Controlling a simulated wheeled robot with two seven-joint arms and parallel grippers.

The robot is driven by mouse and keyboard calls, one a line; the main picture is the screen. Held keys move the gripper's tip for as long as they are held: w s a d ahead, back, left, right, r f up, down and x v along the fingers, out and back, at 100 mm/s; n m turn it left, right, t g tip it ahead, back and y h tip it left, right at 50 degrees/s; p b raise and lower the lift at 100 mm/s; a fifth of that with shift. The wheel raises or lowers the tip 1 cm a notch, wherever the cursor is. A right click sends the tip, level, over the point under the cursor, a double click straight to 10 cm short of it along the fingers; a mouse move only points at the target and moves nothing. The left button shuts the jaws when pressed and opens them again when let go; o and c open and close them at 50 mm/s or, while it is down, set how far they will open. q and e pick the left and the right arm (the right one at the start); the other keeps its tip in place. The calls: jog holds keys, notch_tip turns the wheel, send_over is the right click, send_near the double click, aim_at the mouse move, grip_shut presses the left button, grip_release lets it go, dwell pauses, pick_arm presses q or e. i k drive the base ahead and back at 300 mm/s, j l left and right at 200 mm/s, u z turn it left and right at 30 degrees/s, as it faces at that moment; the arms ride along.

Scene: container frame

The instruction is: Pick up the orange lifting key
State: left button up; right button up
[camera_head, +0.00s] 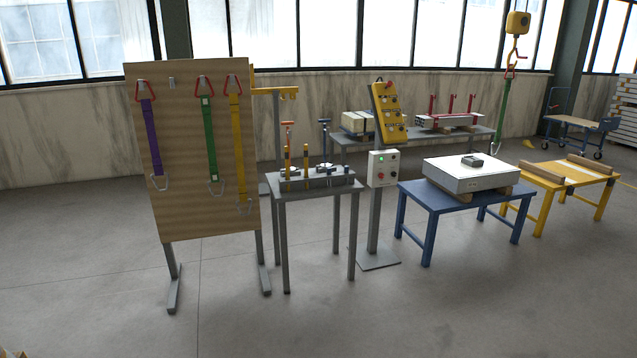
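The orange lifting key (288,124) stands upright in a rack on the small grey table, left of the middle of the head view. It has an orange crossbar handle on top of a thin shaft. Its lower end is hidden among the rack parts. A similar key with a blue handle (325,121) stands to its right. Short yellow-and-black posts (306,154) stand close by. Neither of my grippers is in view.
The grey table (318,191) stands between a strap board (183,214) and a control post (382,169). A yellow bracket (272,91) juts from behind the board. A blue table (427,195) holds a white block (470,177). The floor in front is clear.

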aim_at(289, 133)
jog(key=i, duration=2.9)
